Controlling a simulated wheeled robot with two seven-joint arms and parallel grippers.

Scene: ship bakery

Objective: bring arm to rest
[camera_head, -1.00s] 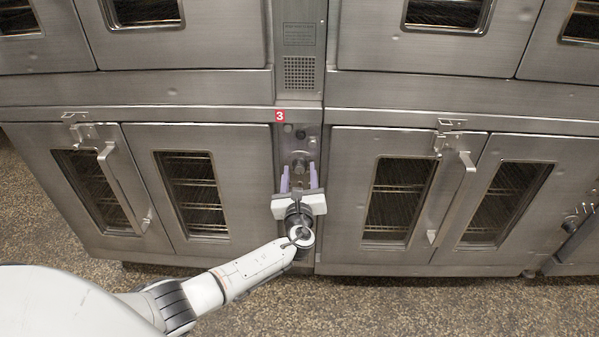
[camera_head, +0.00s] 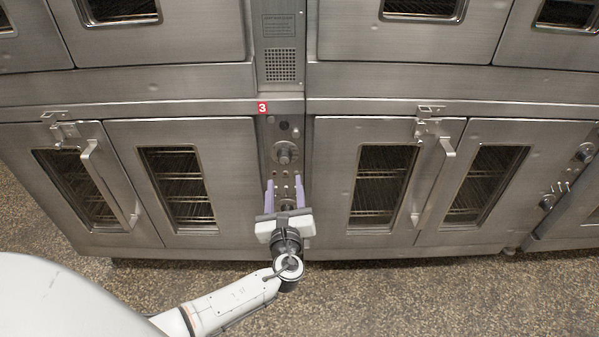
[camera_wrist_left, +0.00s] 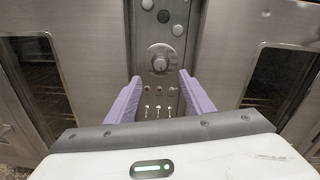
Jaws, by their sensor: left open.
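My left gripper (camera_head: 285,192) is open and empty, its two pale purple fingers apart in front of the control panel between the lower ovens. In the left wrist view my left gripper (camera_wrist_left: 160,95) shows the fingers spread, with the panel visible between them. A round knob (camera_head: 286,153) sits on the panel above the fingertips; it also shows in the left wrist view (camera_wrist_left: 160,60). Small switches (camera_wrist_left: 158,110) show lower on the panel, between the fingers. Nothing is held. I cannot tell the exact gap between fingertips and panel. My right gripper is not in view.
Closed steel oven doors with windows (camera_head: 178,185) and (camera_head: 383,183) stand on both sides of the panel. Bar handles (camera_head: 108,185) and (camera_head: 434,182) stick out from them. A red "3" label (camera_head: 262,108) is above the panel. The speckled floor (camera_head: 420,295) in front is clear.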

